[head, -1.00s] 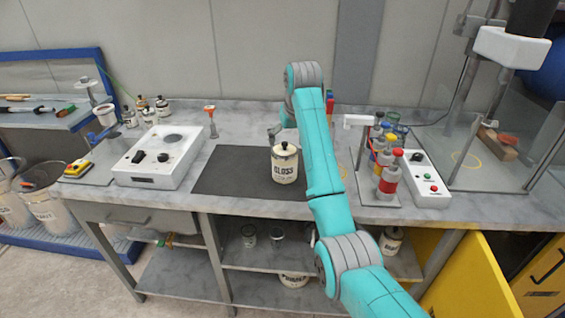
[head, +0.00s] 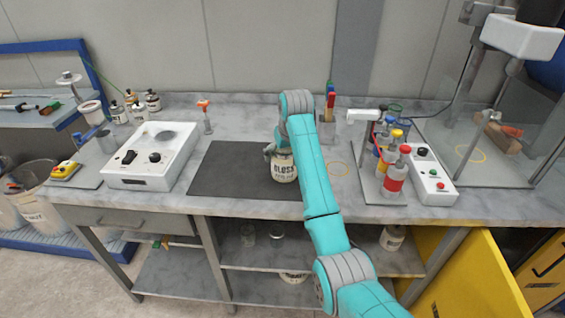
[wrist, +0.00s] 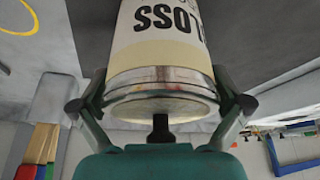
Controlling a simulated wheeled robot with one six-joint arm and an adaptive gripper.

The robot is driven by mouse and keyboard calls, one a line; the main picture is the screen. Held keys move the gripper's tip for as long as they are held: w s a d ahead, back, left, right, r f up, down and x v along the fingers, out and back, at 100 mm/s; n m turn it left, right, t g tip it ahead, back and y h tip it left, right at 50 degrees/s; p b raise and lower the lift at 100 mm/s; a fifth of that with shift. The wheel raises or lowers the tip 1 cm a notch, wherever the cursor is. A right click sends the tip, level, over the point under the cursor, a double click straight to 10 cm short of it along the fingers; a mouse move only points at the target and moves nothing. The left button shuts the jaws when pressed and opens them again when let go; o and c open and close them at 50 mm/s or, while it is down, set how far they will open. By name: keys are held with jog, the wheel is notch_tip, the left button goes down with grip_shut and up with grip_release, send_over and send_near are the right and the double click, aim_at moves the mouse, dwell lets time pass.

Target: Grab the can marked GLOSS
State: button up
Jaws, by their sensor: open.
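The GLOSS can (head: 284,170) is cream with black lettering and stands upright on the dark mat (head: 225,172) on the bench. In the wrist view the can (wrist: 160,50) appears upside down, with a metal band and its lid end towards my gripper. My gripper (head: 272,148) is at the top of the can in the head view. In the wrist view its open fingers (wrist: 160,108) are on either side of the lid end. I cannot tell whether the fingers touch the can. My arm hides the can's right side in the head view.
A white hotplate-like box (head: 152,155) stands left of the mat. A rack of coloured bottles (head: 392,178) and a white switch box (head: 432,182) stand to the right. A small orange-topped stand (head: 206,115) is behind the mat. The mat's left part is clear.

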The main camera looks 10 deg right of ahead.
jog(key=shift+r, duration=0.1)
jog(key=c, duration=1.4)
